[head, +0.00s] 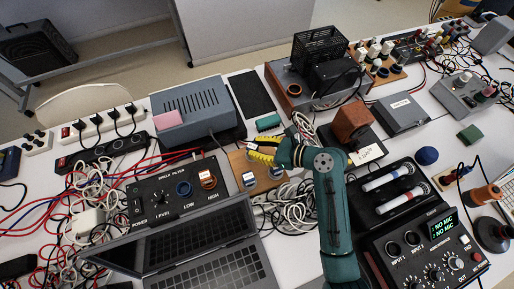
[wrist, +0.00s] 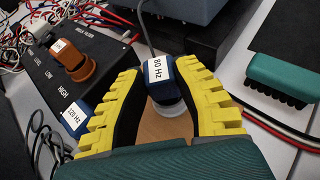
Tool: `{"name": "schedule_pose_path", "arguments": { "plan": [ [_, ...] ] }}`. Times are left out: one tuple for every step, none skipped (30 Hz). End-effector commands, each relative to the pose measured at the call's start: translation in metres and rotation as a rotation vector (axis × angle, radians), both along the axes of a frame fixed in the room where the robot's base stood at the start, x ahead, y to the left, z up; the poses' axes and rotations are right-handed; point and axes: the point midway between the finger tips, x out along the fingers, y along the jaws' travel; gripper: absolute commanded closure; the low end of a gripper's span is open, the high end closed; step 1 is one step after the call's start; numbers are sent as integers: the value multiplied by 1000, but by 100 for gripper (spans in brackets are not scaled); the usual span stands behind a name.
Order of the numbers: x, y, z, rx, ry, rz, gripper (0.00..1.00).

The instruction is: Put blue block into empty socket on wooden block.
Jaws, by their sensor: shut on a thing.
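My gripper (head: 259,150) has yellow ridged fingers and is over the wooden block (head: 236,160). In the wrist view, my gripper (wrist: 163,76) is shut on a blue block (wrist: 182,84) labelled "80 Hz". A pale round base shows under this block, above the wooden block's surface (wrist: 153,126). I cannot tell whether the base touches the wood or sits in a socket. A second blue block (wrist: 73,122), labelled "120 Hz", is left of my gripper; in the head view it is on the wooden block (head: 249,180). My fingers hide the held block in the head view.
The black filter box (head: 160,203) with an orange plug (head: 207,180) stands left of the wooden block. A grey-blue metal box (head: 190,104) is behind it, and a teal brush (head: 268,122) lies close behind my gripper. Loose cables (head: 290,212) and a laptop (head: 200,245) are in front.

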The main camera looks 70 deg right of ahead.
Motion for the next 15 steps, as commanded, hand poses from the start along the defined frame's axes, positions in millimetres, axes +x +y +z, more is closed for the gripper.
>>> {"name": "schedule_pose_path", "arguments": {
  "plan": [
    [0,0,1,0,0,0,100],
    [0,0,1,0,0,0,100],
    [0,0,0,1,0,0,100],
    [0,0,0,1,0,0,100],
    [0,0,-1,1,0,0,100],
    [0,0,-3,1,0,0,100],
    [0,0,-3,1,0,0,100],
    [0,0,-4,1,0,0,100],
    [0,0,-5,0,0,-1,66],
    [0,0,-5,0,0,-1,60],
    [0,0,-5,0,0,0,54],
    [0,0,-5,0,0,0,49],
    [0,0,-5,0,0,0,49],
    [0,0,-5,0,0,0,49],
    [0,0,-5,0,0,0,49]
  ]
}}
